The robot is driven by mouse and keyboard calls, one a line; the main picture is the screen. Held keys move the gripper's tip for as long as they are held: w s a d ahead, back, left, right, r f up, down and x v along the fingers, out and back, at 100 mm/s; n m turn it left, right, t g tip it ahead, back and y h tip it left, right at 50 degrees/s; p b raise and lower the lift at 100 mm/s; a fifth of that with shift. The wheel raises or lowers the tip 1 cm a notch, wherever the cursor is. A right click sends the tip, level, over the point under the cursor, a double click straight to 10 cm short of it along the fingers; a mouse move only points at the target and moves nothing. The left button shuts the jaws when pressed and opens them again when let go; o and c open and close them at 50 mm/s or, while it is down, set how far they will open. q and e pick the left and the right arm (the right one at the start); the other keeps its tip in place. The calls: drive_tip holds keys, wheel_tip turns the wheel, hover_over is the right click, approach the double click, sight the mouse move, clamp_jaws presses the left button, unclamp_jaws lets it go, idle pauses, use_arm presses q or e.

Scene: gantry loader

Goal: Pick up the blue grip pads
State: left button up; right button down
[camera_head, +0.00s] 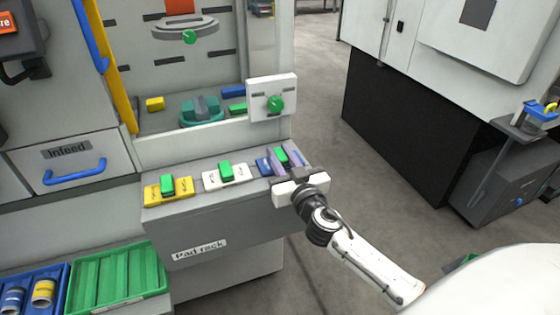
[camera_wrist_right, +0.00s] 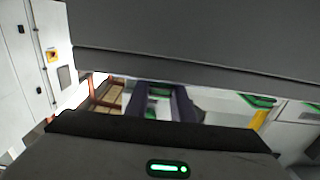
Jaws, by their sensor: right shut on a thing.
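The pad rack (camera_head: 215,219) is a grey ledge with a "Pad rack" label. The blue grip pads (camera_head: 264,166) sit at its right end, with a green block (camera_head: 281,153) on top, partly hidden by my right gripper. My right gripper (camera_head: 285,160) comes from the right, its purple fingers shut on the green block of the blue pads. In the right wrist view, the fingers (camera_wrist_right: 161,104) stand either side of something green. I cannot tell whether the pads are clear of the rack. My left gripper is not in view.
White pads (camera_head: 236,180) and yellow pads (camera_head: 158,194), each with a green block, sit left on the rack. Behind is a machine bay with a green-knobbed panel (camera_head: 261,103). Green (camera_head: 87,286) and blue (camera_head: 52,270) trays stand lower left. Floor is open to the right.

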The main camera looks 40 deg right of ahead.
wheel_tip(320, 180, up, 28)
drive_tip(key=p, duration=0.4)
drive_tip(key=shift+p, duration=0.35)
wheel_tip(320, 180, up, 19)
drive_tip(key=shift+f, duration=0.2)
idle(1.6)
